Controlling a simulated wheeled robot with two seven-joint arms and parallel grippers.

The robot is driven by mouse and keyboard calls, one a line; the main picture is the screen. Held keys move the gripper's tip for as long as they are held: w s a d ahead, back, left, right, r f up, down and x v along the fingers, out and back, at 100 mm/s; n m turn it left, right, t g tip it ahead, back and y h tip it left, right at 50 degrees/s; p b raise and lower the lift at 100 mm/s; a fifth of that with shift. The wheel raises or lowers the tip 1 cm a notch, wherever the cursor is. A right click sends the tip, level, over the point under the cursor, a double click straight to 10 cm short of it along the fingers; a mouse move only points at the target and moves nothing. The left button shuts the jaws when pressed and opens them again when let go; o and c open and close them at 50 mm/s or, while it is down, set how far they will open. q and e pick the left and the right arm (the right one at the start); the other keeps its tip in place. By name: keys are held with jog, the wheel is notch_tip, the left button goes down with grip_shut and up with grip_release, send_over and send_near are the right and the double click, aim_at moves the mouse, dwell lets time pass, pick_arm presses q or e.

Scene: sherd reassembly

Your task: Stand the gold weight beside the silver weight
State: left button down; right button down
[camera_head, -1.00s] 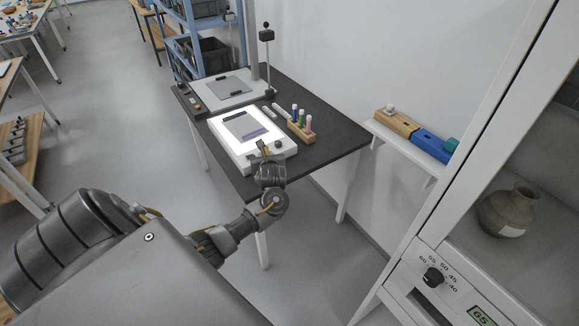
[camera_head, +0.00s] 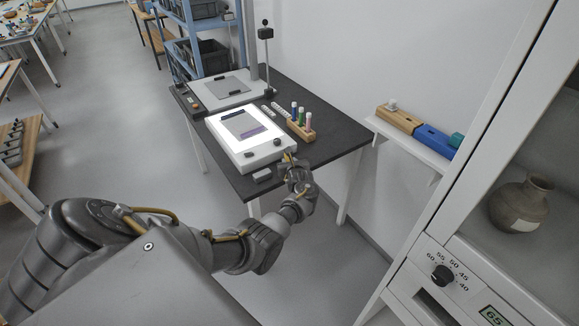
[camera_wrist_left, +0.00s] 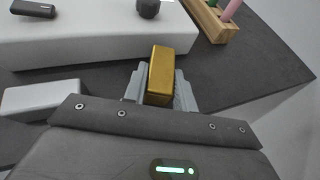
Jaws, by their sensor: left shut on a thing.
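The gold weight (camera_wrist_left: 160,77) is a small gold block, held between the fingers of my left gripper (camera_wrist_left: 158,88) in the left wrist view. In the head view my left gripper (camera_head: 290,160) is at the table's front edge, right of the silver weight, and mostly hides the gold weight. The silver weight (camera_head: 262,175) is a pale grey block lying on the dark table in front of the light box. It also shows at the left of the wrist view (camera_wrist_left: 42,100), apart from the gold weight. I cannot tell whether the gold weight touches the table. My right gripper is out of view.
The white light box (camera_head: 262,152) lies just behind the gripper. A wooden rack (camera_head: 300,130) with coloured tubes stands to its right. The dark table (camera_head: 335,138) is bare at the right. A wall shelf (camera_head: 408,143) and a white cabinet stand further right.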

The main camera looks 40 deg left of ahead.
pick_arm(q)
jog(key=shift+w+f, duration=0.15)
jog(key=shift+f, duration=0.45)
jog(key=shift+f, duration=0.1)
jog(key=c, duration=1.1)
grip_release()
